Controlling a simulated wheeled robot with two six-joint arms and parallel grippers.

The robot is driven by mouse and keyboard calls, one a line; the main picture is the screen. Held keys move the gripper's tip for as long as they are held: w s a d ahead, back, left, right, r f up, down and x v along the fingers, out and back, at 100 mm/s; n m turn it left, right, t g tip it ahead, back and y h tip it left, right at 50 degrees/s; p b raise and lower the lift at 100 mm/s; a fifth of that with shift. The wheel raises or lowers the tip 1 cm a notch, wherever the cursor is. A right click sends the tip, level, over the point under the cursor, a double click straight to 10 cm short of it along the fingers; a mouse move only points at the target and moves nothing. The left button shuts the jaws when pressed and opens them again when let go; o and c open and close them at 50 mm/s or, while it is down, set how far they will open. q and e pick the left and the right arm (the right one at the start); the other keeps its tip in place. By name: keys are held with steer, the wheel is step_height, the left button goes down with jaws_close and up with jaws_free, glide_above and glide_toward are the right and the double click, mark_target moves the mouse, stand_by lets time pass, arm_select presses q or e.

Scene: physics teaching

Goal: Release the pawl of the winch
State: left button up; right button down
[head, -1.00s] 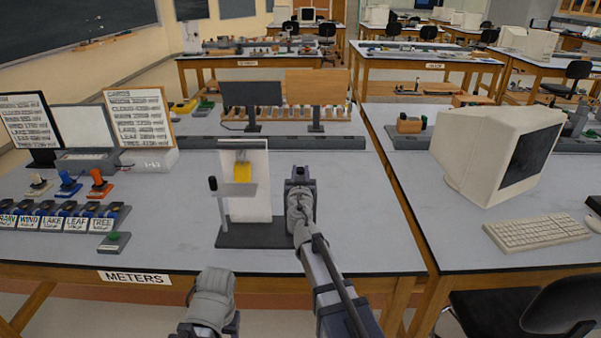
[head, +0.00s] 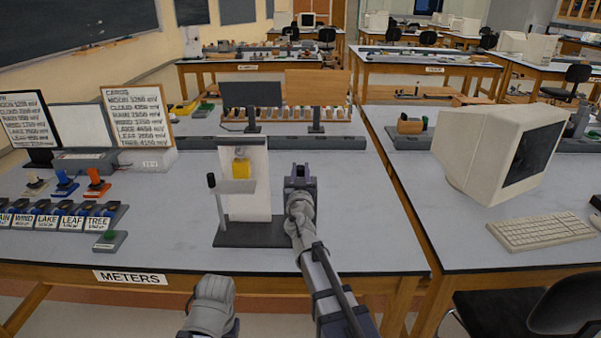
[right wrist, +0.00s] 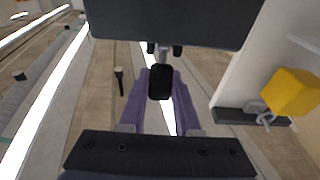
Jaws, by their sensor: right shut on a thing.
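The winch stand has an upright white board (head: 250,206) on a dark base (head: 240,239). A yellow block (head: 241,168) shows high on the board's front, above a grey ledge (head: 236,187); the yellow block (right wrist: 290,92) is also at the right of the right wrist view. My right gripper (head: 301,171) is just right of the board. In the right wrist view its purple fingers (right wrist: 160,88) are shut on a small black handle-like piece (right wrist: 160,82). I cannot tell which winch part this is. The pawl is not clearly visible.
A thin post with a black top (head: 212,181) stands at the stand's left. Labelled blocks (head: 60,218) and small coloured devices are farther left. A computer monitor (head: 500,150) and keyboard (head: 538,228) are right. The tabletop right of my gripper is clear.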

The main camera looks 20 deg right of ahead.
steer(key=c, duration=0.6)
jaws_free()
steer(key=shift+s, duration=0.15)
steer(key=b+v, duration=0.1)
steer(key=v, duration=0.6)
steer(key=shift+s+a, duration=0.15)
steer(key=shift+s, duration=0.1)
